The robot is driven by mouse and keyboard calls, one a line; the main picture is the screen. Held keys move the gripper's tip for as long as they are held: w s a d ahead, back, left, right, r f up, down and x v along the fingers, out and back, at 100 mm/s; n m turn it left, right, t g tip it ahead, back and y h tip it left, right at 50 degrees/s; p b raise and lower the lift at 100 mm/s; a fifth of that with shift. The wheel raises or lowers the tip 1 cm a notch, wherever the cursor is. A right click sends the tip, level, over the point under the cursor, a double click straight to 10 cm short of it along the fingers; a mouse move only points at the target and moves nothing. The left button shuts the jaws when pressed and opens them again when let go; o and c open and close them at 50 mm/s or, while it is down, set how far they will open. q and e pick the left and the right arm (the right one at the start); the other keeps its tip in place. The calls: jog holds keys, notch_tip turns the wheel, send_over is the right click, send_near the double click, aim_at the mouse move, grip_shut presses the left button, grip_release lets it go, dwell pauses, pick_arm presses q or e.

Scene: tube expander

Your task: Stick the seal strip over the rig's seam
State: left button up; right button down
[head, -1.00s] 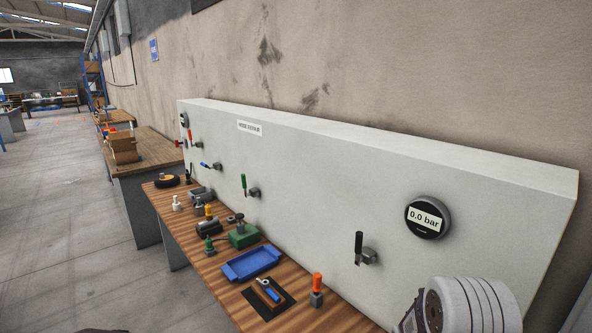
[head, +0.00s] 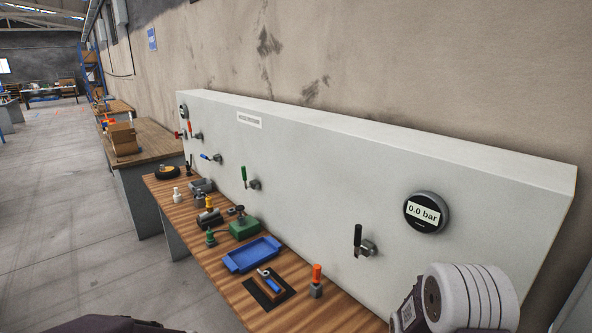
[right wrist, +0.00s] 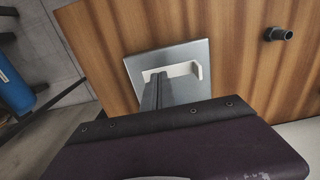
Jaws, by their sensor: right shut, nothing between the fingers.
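In the right wrist view, a square silver-grey plate (right wrist: 193,54) lies on the wooden bench. A white piece with an upturned end (right wrist: 194,70) is on the plate, but I cannot tell whether it is the seal strip. My right gripper (right wrist: 157,78) is shut and empty, its dark fingertips over the plate next to the white piece; I cannot tell if they touch. No seam is discernible in either view. My right arm shows at the lower right of the head view, its gripper out of frame.
A long grey panel (head: 310,180) with valve levers and a gauge (head: 426,213) reading 0.0 bar backs the bench (head: 225,285). A blue tray (head: 252,254), a dark mat (head: 291,294) with a blue-handled tool and several small fittings crowd the bench. A dark fitting (right wrist: 279,34) stands beyond the plate.

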notch_tip(320, 180, up, 5)
jog(key=p, duration=0.3)
jog(key=shift+f+p, duration=0.2)
jog(key=shift+p, duration=0.1)
jog(key=shift+f, duration=0.1)
